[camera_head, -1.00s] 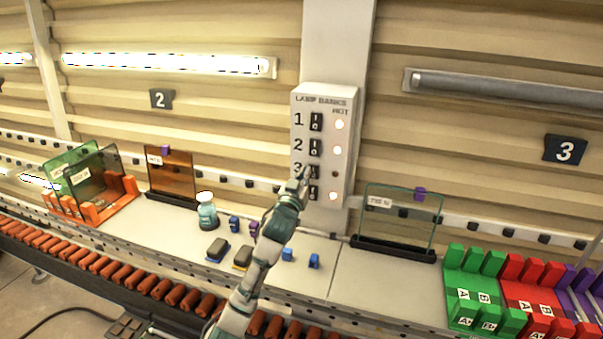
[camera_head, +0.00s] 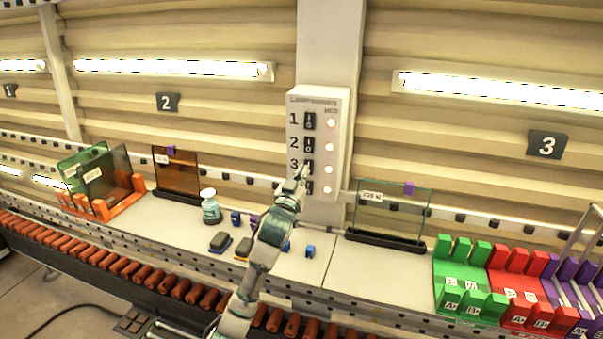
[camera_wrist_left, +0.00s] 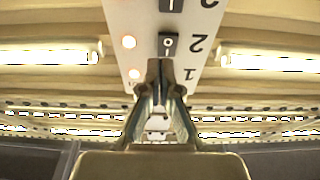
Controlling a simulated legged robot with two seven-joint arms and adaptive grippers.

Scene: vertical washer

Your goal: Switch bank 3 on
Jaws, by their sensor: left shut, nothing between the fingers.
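The white lamp bank panel (camera_head: 317,100) hangs on the pillar, with numbered black rocker switches in a column and round indicators beside them. The bank 3 switch (camera_head: 309,167) is partly covered by my left gripper (camera_head: 303,172). The bank 3 indicator (camera_head: 328,169) is lit, as are the others. The lamp tube above sign 3 (camera_head: 500,90) glows. My left gripper is shut and empty, its tips at switch 3 in the head view; contact cannot be told. In the left wrist view the panel (camera_wrist_left: 198,20) appears upside down, behind the shut fingertips (camera_wrist_left: 166,68). My right gripper is out of view.
Below the panel, a bench (camera_head: 180,215) carries a small bottle (camera_head: 210,207), small blue and dark items, and a clear plate in a black stand (camera_head: 385,240). Coloured racks (camera_head: 462,285) stand at right. A roller conveyor (camera_head: 110,277) runs along the front.

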